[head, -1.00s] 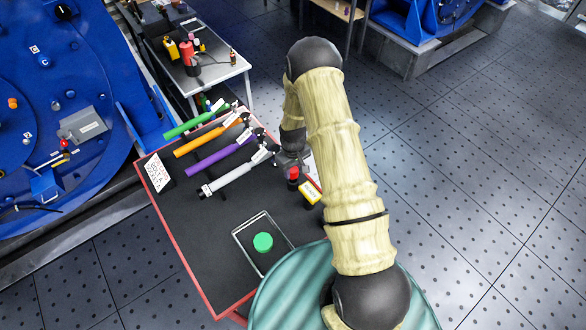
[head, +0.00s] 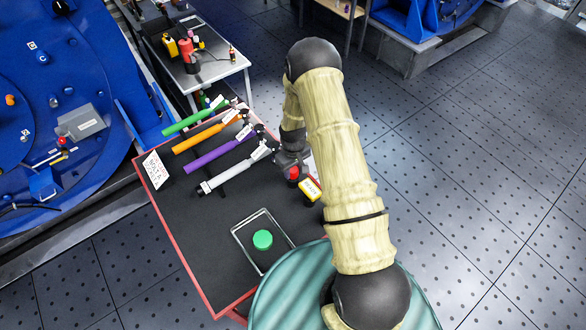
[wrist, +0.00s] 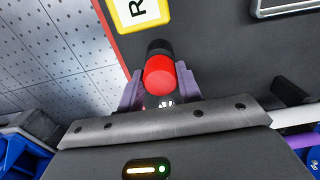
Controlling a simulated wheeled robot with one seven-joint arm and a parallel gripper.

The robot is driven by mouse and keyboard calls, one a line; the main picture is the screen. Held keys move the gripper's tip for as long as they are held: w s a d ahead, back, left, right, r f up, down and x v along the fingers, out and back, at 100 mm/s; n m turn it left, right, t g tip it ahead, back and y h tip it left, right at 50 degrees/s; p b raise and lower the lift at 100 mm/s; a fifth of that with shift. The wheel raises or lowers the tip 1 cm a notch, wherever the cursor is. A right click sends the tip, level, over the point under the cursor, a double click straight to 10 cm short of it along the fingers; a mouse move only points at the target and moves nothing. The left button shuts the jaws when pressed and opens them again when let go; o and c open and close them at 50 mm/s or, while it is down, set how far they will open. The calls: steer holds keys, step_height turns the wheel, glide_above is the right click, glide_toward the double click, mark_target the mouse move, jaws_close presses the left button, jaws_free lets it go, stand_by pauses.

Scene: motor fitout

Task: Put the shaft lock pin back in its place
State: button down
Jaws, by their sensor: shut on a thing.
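My gripper (wrist: 160,88) is shut on a red and black cylinder (wrist: 160,75), with one purple-grey finger on each side of it. Its red end faces the wrist camera and its black part lies beyond. It may be the shaft lock pin, but no label on it can be read. In the head view the red end (head: 293,173) shows below my wrist, over the right side of the dark tool table (head: 205,235). My arm hides part of that area. The blue machine (head: 65,85) stands at the left; I cannot make out the pin's place there.
A yellow labelled block (head: 309,189) is close beside the gripper. Several coloured-handled tools, including an orange one (head: 200,138), lie at the table's back. A tray (head: 246,252) with a green round piece (head: 262,239) is in front. A grey side table (head: 205,75) stands behind.

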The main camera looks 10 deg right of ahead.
steer(key=shift+f+b, duration=0.45)
steer(key=shift+f, duration=0.2)
steer(key=c, duration=0.9)
jaws_free()
steer(key=shift+r, duration=0.1)
step_height(320, 180, up, 17)
steer(key=b, duration=0.4)
steer(key=shift+r, duration=0.15)
steer(key=s+r+m+t, duration=0.1)
steer(key=s+r, duration=0.2)
steer(key=s, duration=0.3)
steer(key=s+r+m, duration=0.2)
steer(key=s+r, duration=0.1)
steer(key=s, duration=0.4)
steer(key=s+r+m+t, duration=0.1)
steer(key=s+r, duration=0.2)
steer(key=s, duration=0.3)
steer(key=shift+s+r+m+t, duration=0.2)
steer(key=shift+r+m+t, duration=0.1)
